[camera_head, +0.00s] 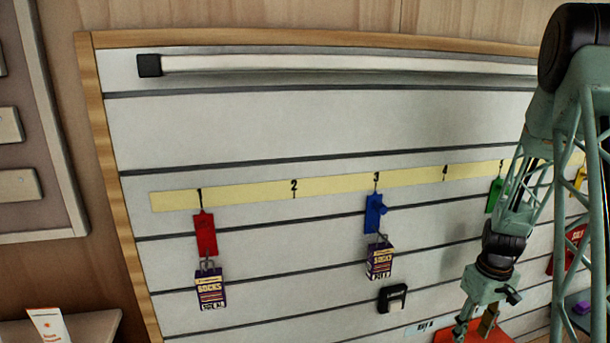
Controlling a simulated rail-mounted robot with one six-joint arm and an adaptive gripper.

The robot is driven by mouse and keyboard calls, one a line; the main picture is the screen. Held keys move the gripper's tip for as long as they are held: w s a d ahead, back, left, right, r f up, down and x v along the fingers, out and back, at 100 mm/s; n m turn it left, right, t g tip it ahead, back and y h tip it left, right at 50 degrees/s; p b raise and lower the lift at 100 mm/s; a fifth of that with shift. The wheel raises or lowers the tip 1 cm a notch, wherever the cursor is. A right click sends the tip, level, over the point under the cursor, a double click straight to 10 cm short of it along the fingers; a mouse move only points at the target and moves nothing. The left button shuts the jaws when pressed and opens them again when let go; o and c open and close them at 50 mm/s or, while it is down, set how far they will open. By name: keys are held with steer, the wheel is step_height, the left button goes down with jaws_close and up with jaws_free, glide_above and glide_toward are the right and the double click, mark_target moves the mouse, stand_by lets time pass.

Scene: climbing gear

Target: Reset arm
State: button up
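My arm comes down the right side of the head view, and my gripper (475,325) is at its lower end, pointing down over an orange-red surface (500,332). A small brown piece (488,320) shows at the right finger; I cannot tell whether it is held or behind it. The fingertips are small and near the bottom edge, so their opening is unclear. My arm hides part of the slatted panel (270,125) behind it.
A yellow numbered strip (330,184) crosses the panel. A red hook (205,235) and a blue hook (375,212) each carry a purple socks box, left (210,290) and right (380,260). A green hook (494,194) is beside my arm. A black clip (392,298) is below.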

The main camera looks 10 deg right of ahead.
steer(key=s+a+r+t, duration=0.1)
steer(key=s+a+r, duration=0.1)
steer(key=a+r, duration=0.65)
steer(key=s+a+r, duration=0.3)
steer(key=a+r, duration=0.2)
steer(key=r, duration=0.6)
steer(key=s+a+r+t, duration=0.1)
steer(key=s+a+r, duration=0.1)
steer(key=a+r, duration=0.6)
steer(key=s+a+r, duration=0.4)
steer(key=s, duration=0.4)
steer(key=s+a+r+m+t, duration=0.1)
steer(key=s+a+r, duration=0.4)
steer(key=s, duration=0.4)
steer(key=s+a+r, duration=0.4)
steer(key=s+a, duration=0.1)
steer(key=s, duration=0.3)
steer(key=shift+s+r+m+t, duration=0.15)
steer(key=shift+r+m+t, duration=0.15)
steer(key=shift+r+t, duration=0.1)
